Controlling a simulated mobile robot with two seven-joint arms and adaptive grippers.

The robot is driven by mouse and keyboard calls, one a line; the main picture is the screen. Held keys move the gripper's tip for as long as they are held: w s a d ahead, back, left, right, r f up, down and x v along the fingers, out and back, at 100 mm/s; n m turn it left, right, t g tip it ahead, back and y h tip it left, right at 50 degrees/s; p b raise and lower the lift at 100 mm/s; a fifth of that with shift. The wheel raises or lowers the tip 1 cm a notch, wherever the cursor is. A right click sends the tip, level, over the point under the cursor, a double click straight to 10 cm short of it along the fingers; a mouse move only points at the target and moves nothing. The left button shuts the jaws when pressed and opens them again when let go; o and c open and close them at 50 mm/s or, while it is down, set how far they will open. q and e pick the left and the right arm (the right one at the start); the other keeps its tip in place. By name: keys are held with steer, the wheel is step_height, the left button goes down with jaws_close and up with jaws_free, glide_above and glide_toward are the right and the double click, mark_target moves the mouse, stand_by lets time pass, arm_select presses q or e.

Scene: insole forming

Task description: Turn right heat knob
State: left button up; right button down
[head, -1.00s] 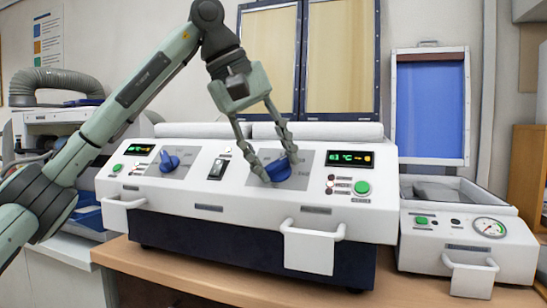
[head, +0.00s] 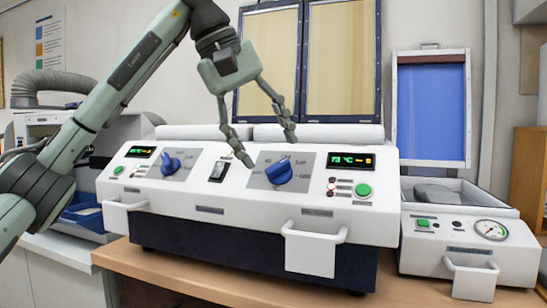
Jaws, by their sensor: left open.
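The right heat knob (head: 279,172) is a blue knob on a grey dial plate on the front of the white heating machine (head: 230,212). Its pointer end is turned up and to the right. The right display (head: 351,160) beside it reads about 73 °C in green. My left gripper (head: 270,151) is open and empty, above and to the left of the knob, with its fingers spread and apart from the knob. My right gripper is not in view.
A matching left blue knob (head: 170,164) and a black rocker switch (head: 217,172) sit left of the right knob. White handles (head: 314,236) stick out from the front. A smaller machine with a gauge (head: 490,229) stands at the right.

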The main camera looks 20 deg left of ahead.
arm_select(q)
steer(key=v, duration=0.8)
steer(key=shift+r, duration=0.2)
steer(key=shift+s+a, duration=0.1)
